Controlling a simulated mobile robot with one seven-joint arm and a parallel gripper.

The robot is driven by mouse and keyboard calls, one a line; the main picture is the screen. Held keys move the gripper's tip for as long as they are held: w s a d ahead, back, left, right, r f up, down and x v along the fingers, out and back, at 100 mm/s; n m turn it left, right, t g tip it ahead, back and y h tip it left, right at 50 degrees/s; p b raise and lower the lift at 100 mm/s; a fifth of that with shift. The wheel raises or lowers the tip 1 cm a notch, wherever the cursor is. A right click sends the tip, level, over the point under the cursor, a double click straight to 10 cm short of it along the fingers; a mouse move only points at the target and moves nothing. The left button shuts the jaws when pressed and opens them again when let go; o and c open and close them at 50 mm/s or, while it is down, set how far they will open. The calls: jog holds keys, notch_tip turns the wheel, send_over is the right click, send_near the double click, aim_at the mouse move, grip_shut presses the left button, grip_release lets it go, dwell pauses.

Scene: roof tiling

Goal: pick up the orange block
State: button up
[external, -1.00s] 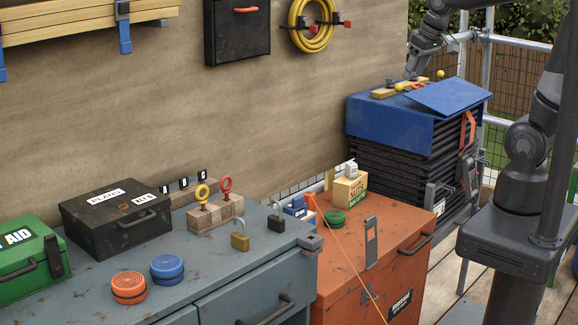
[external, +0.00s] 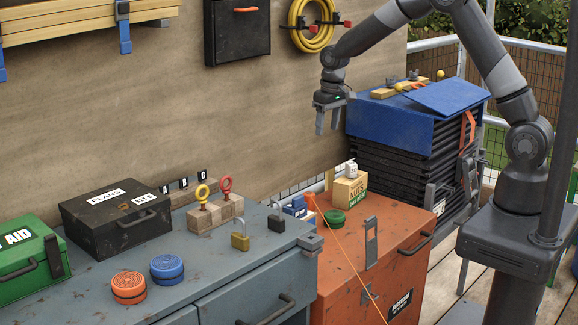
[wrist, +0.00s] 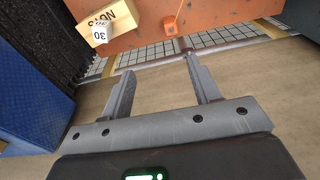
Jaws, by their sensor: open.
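A small orange block (external: 311,201) with an orange string sits at the back left edge of the orange cabinet, beside a blue item. In the wrist view a small orange piece, probably this block (wrist: 186,52), shows at the cabinet's edge, beyond my right finger. My gripper (external: 328,130) is open and empty, with fingers pointing down, in the air well above the cabinet's back edge and near the wall. Its two spread fingers also show in the wrist view (wrist: 160,68), with nothing between them.
The orange cabinet top (external: 378,222) holds a wooden box of nuts (external: 350,190) and a green round container (external: 333,219). The orange string runs taut down across the cabinet front. The grey bench (external: 215,262) at left carries padlocks, discs and cases. A blue-covered stack (external: 390,125) stands at right.

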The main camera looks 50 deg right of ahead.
jog(key=g, duration=0.1)
send_over(309, 193)
notch_tip(309, 193, down, 14)
jog(key=shift+a+f, duration=0.1)
jog(key=shift+f, duration=0.1)
notch_tip(309, 193, down, 11)
jog(key=shift+f, duration=0.1)
jog(key=c, duration=1.1)
